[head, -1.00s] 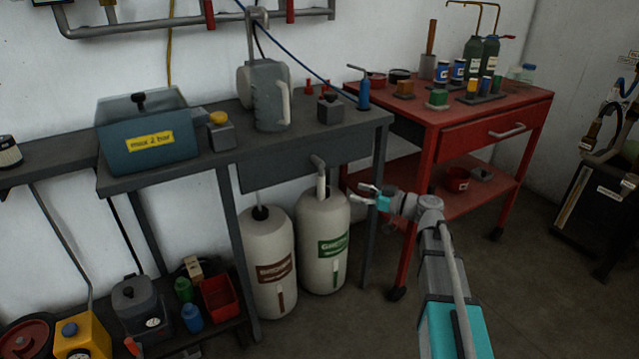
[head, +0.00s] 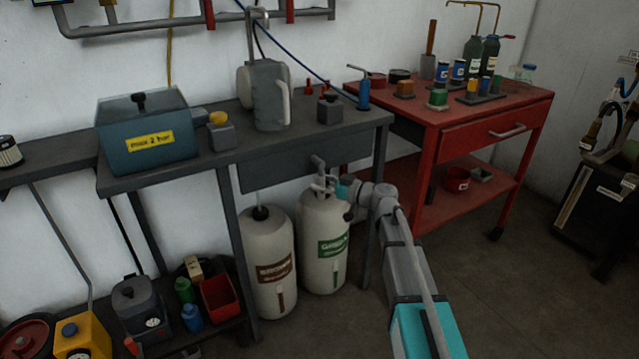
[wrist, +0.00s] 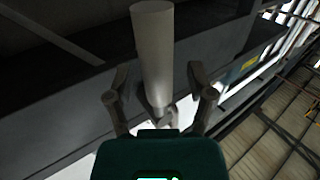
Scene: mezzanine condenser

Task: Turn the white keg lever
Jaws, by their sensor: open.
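Two white kegs stand on the floor under the dark bench, one with a brown label (head: 270,262) and one with a green label (head: 322,250). A grey lever (head: 319,165) rises from the top of the green-labelled keg. My gripper (head: 328,181) is at this lever, and its fingers partly hide the lever's lower part. In the wrist view, the pale cylindrical lever (wrist: 153,55) runs down between the two spread fingers of my gripper (wrist: 160,98). The fingers are open, one on each side, with gaps to the lever.
The dark bench (head: 150,178) overhangs the kegs, with its drawer front (head: 300,163) close above my gripper. A red cart (head: 480,130) stands to the right. A low shelf with bottles and a red bin (head: 220,297) lies left. The floor in front is clear.

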